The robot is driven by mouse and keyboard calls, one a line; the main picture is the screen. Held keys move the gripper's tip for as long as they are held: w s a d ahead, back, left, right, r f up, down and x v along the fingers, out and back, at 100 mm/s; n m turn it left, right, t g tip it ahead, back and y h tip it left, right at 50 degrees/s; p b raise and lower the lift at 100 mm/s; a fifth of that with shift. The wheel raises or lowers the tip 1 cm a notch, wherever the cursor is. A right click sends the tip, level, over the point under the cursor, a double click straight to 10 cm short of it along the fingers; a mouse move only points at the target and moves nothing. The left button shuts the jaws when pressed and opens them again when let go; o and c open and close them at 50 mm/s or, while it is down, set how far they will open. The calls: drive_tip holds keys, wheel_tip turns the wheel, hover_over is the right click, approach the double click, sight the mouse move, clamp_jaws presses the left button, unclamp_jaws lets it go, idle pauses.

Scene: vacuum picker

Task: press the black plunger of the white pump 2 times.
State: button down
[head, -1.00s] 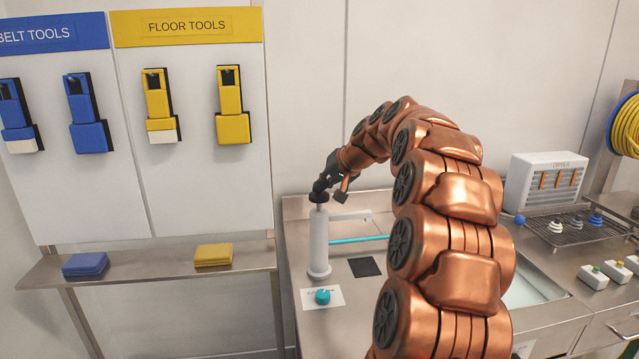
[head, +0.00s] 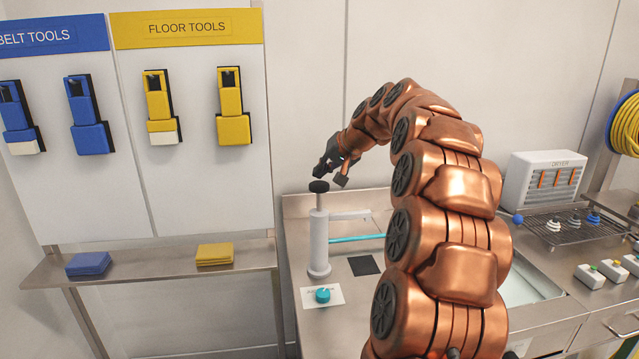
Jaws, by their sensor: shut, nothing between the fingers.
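The white pump (head: 319,245) stands upright on the steel counter. Its black plunger (head: 319,187) sits on top, raised on a thin stem above the white body. My gripper (head: 321,174) is just above the plunger, fingers pointing down, shut and empty. A small gap seems to show between the fingertips and the plunger cap. The pump's spout reaches to the right.
A teal knob (head: 322,295) on a white card lies in front of the pump. A dark square pad (head: 363,265) lies to its right. A white dryer (head: 543,180) and a wire rack (head: 570,228) stand farther right. A shelf with cloths is at left.

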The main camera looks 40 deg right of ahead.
drive_tip(key=shift+r+p, duration=1.25)
drive_tip(key=shift+r, duration=1.25)
drive_tip(key=s+a+f+n+g, duration=0.1)
drive_tip(key=s+a+f+g, duration=0.15)
drive_tip(key=s+a, duration=0.45)
drive_tip(key=s+a+f+n+g+y, duration=0.1)
drive_tip(key=s+a+f+n, duration=0.2)
drive_tip(key=a, duration=0.7)
drive_tip(key=s+a+f+g, duration=0.2)
drive_tip(key=s+a+f, duration=0.35)
drive_tip(key=a, duration=0.35)
drive_tip(key=s+a+f+n+g+h, duration=0.1)
drive_tip(key=s+f, duration=0.2)
drive_tip(key=s, duration=0.6)
drive_tip(key=s+a+f+n+g, duration=0.1)
drive_tip(key=s+f, duration=0.3)
drive_tip(key=s, duration=0.5)
drive_tip(key=s+a+f+n+g+h, duration=0.1)
drive_tip(key=s+a+f+g, duration=0.1)
drive_tip(key=s, duration=0.7)
wheel_tip(320, 180, down, 2)
drive_tip(key=shift+f+g+h, duration=0.1)
drive_tip(key=shift+g+h, duration=0.2)
drive_tip(key=shift+g, duration=0.35)
drive_tip(key=shift+a, duration=0.1)
